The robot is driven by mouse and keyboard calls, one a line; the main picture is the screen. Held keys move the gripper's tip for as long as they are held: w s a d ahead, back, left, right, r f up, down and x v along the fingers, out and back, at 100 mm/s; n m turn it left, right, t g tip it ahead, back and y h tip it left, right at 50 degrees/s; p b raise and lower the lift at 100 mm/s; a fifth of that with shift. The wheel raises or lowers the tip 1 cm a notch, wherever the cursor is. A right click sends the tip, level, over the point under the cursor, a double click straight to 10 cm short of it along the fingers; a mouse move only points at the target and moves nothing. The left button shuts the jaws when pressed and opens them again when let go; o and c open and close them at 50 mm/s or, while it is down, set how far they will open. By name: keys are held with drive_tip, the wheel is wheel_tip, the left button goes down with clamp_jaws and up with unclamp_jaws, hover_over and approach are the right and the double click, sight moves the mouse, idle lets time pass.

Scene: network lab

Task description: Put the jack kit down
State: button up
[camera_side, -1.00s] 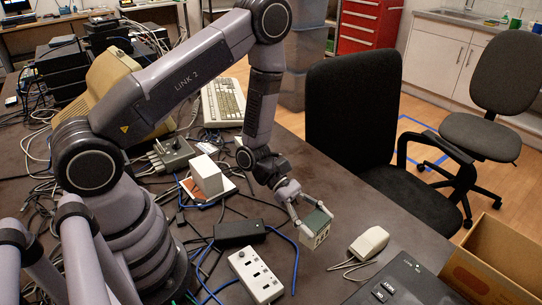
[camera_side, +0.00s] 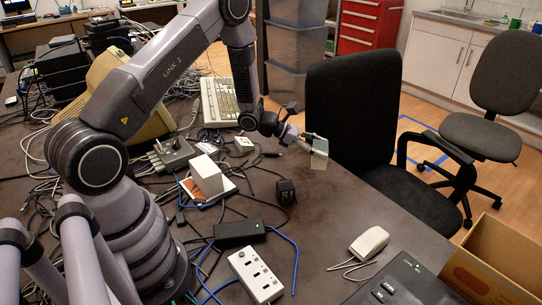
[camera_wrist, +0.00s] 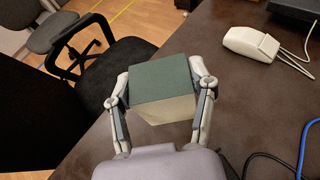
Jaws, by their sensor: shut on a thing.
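The jack kit is a small box with a green top and cream sides. In the wrist view the jack kit (camera_wrist: 160,92) sits between the two fingers of my gripper (camera_wrist: 162,92), which press on its left and right sides. In the side view my gripper (camera_side: 306,143) holds the jack kit (camera_side: 319,155) near the table's far right edge, beside the black chair. It looks raised off the table (camera_side: 335,205); the exact height is hard to tell. The box's underside is hidden.
A black chair (camera_side: 350,120) stands close behind the jack kit. A black cube-shaped adapter (camera_side: 286,190), a white mouse (camera_side: 370,241), a white socket box (camera_side: 256,275) and a black power brick (camera_side: 239,232) lie on the table. Bare tabletop lies between the adapter and mouse.

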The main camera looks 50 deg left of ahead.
drive_tip(key=w+f, duration=0.6)
drive_tip(key=w, duration=0.1)
drive_tip(key=shift+w+d+f, duration=0.1)
drive_tip(key=shift+w+f, duration=0.05)
drive_tip(key=shift+f, duration=0.25)
drive_tip(key=shift+w+f, duration=0.2)
drive_tip(key=shift+f, duration=1.5)
drive_tip(key=shift+f, duration=0.2)
drive_tip(key=o, duration=1.2)
